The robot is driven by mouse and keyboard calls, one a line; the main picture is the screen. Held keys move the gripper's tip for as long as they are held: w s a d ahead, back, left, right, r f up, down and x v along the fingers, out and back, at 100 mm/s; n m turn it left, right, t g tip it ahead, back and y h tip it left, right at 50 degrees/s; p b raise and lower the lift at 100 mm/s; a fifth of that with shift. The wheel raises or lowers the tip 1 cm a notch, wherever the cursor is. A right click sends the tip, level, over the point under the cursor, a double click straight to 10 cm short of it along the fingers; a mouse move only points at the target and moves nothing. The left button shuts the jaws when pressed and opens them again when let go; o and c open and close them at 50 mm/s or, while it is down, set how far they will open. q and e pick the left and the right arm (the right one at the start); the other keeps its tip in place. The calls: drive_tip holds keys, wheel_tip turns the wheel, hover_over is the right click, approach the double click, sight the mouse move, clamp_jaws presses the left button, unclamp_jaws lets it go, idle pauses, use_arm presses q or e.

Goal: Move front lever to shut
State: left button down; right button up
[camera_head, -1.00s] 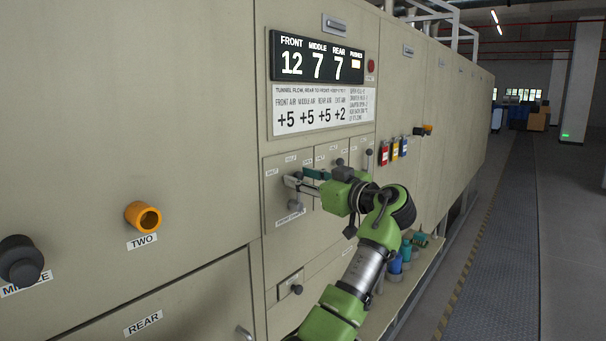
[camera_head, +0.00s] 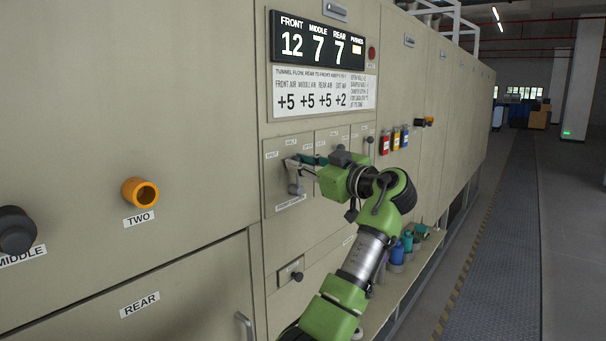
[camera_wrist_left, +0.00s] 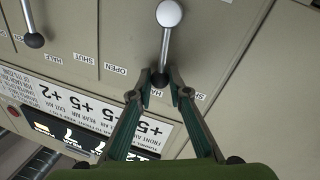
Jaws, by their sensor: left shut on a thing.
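The front lever (camera_head: 295,184) is on the left section of the control panel, under the FRONT display. Its rounded end hangs down in the head view. In the left wrist view, where the labels appear upside down, the lever (camera_wrist_left: 166,44) has a pale ball at the top and a dark end between the fingertips. My left gripper (camera_head: 291,163) is shut on the lever; its two green fingers (camera_wrist_left: 160,92) flank the dark end. A partly hidden label beginning HA is beside the fingers, with OPEN to its left and SH to its right. My right gripper is not in view.
The display (camera_head: 318,42) reads 12, 7, 7. Another lever (camera_wrist_left: 33,38) is at the left of the wrist view. An orange knob (camera_head: 140,193) and a black knob (camera_head: 16,230) protrude at the left. Blue bottles (camera_head: 396,252) stand on a low ledge. An aisle is clear at right.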

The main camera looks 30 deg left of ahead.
use_arm(q)
drive_tip(key=s+n+b, duration=0.1)
drive_tip(key=b, duration=0.2)
drive_tip(key=s+f+n+b, duration=0.1)
drive_tip(key=n+b, duration=0.1)
drive_tip(key=b, duration=0.1)
drive_tip(key=s+f+n+y+b, duration=0.1)
drive_tip(key=n+b, duration=0.1)
drive_tip(key=b, duration=0.1)
drive_tip(key=shift+s+a+b, duration=0.1)
drive_tip(key=shift+b, duration=0.25)
drive_tip(key=shift+s+n+g+y+b, duration=0.3)
drive_tip(key=shift+n+b, duration=0.4)
drive_tip(key=shift+n, duration=0.1)
drive_tip(key=shift+s+f+n+b, duration=0.2)
drive_tip(key=shift+s+n+b, duration=0.15)
drive_tip(key=shift+n+b, duration=0.35)
drive_tip(key=shift+a, duration=0.1)
drive_tip(key=c, duration=1.9)
unclamp_jaws()
drive_tip(key=v, duration=1.2)
